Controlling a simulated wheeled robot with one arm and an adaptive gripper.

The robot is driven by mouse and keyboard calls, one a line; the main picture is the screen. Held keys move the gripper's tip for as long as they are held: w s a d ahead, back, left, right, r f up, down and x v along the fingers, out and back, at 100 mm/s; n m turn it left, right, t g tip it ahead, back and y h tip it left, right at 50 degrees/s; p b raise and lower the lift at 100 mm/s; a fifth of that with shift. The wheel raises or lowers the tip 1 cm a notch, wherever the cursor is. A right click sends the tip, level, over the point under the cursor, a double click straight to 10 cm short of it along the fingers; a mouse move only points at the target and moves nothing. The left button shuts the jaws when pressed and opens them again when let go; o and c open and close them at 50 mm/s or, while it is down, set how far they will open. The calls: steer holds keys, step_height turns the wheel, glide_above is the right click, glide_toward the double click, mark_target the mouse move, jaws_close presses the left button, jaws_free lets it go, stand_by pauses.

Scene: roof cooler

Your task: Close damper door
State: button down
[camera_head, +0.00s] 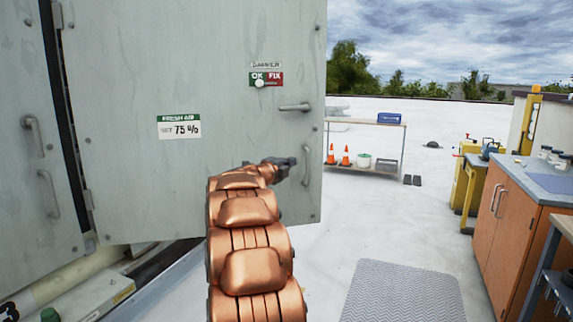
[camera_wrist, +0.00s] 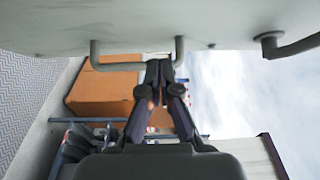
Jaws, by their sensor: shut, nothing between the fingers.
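The damper door (camera_head: 215,65) is a grey-green panel hinged at its left edge. It carries a DAMPER label with a green-red OK/FIX plate (camera_head: 266,79), a lever handle (camera_head: 295,107) and a U-shaped pull handle (camera_head: 306,165). Open space and pipes show below its bottom edge; I cannot tell its exact angle. My gripper (camera_head: 288,163) is shut and empty, just left of the pull handle. In the wrist view, the shut fingertips (camera_wrist: 159,64) overlap the pull handle's bar (camera_wrist: 118,67) near one end. I cannot tell whether they touch it. The lever handle (camera_wrist: 285,46) is off to the right there.
A neighbouring panel with a handle (camera_head: 33,135) is at the left. Pipes (camera_head: 75,272) lie low below the door. A shelf (camera_head: 365,170) with cones stands behind, and an orange cabinet (camera_head: 505,225) stands at the right. The grey floor mat (camera_head: 402,292) and nearby floor are clear.

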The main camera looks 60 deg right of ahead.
mark_target(303, 156)
steer(key=shift+d+p, duration=0.5)
steer(key=shift+d, duration=2.75)
